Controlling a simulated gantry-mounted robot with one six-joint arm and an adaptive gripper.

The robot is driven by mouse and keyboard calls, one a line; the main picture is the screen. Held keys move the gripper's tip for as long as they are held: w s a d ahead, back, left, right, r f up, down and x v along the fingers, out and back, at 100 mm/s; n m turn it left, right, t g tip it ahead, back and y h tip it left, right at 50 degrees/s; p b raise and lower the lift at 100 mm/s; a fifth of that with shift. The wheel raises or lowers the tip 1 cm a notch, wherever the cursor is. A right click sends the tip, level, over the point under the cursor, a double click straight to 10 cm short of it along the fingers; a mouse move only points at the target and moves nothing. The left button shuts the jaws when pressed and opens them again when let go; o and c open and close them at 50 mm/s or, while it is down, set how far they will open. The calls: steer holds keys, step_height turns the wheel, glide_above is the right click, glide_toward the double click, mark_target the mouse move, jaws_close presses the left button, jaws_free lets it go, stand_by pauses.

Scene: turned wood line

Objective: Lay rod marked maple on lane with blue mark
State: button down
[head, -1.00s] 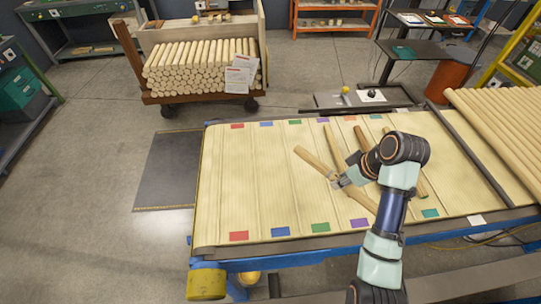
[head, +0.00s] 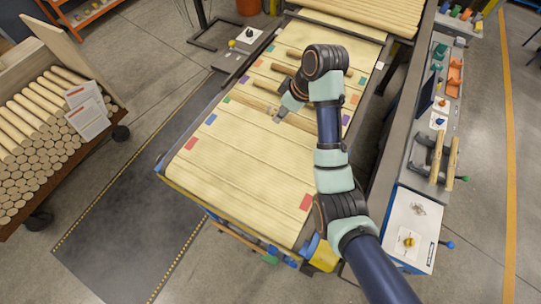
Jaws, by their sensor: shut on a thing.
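The lane table (head: 235,165) has long pale lanes with colored marks at both ends. The blue mark (head: 211,119) shows at the lane end on the left side, between the red mark (head: 190,144) and the green mark (head: 226,100). The opposite end of the blue lane is hidden behind my arm. My gripper (head: 278,118) is low over the table, shut on a pale wooden rod (head: 250,102). Part of that rod is covered by the gripper and arm. Darker rods (head: 263,87) (head: 279,69) lie farther back. I cannot read any wood names on the rods.
A cart of stacked rods (head: 40,125) stands left, beyond a dark floor mat (head: 130,220). More rods (head: 370,12) lie at the back. A bench with tools and a white panel (head: 412,230) runs along the right. The front lanes are clear.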

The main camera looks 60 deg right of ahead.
mark_target(277, 150)
steer(key=shift+d, duration=0.15)
step_height(277, 150, down, 20)
steer(key=b, duration=0.2)
steer(key=shift+b, duration=0.3)
steer(key=shift+f, duration=0.3)
steer(key=c, duration=0.8)
jaws_free()
steer(key=shift+c, duration=0.2)
